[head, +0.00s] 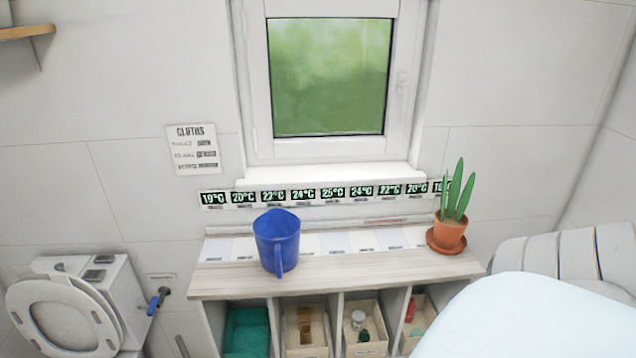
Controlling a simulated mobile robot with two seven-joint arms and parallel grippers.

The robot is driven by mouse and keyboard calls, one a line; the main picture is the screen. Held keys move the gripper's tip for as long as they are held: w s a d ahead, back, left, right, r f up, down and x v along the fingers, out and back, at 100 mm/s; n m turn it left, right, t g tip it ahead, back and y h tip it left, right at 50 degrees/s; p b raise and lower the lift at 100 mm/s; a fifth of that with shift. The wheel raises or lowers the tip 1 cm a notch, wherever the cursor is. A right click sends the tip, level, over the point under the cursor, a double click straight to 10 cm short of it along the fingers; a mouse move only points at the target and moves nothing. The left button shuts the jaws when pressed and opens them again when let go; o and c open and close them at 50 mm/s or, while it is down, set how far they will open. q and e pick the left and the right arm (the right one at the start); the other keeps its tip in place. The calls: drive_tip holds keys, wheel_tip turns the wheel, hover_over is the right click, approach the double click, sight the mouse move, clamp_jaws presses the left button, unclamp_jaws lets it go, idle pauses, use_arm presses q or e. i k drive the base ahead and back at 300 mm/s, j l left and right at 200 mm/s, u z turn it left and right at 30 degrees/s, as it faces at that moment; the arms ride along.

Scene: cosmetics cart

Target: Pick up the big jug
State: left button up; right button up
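A big blue jug (277,243) stands upright on the wooden top of a low shelf unit (350,269), left of its middle. Its handle points toward me and its open top shows. No gripper shows in the head view, and nothing touches the jug.
A potted plant (449,232) in a terracotta pot stands on the right end of the top. Bins with small items fill the compartments below. A toilet (72,310) is at the left. A pale rounded surface (530,315) fills the lower right. A window (330,75) is behind.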

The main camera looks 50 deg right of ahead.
sight(277, 232)
drive_tip(key=z, duration=1.4)
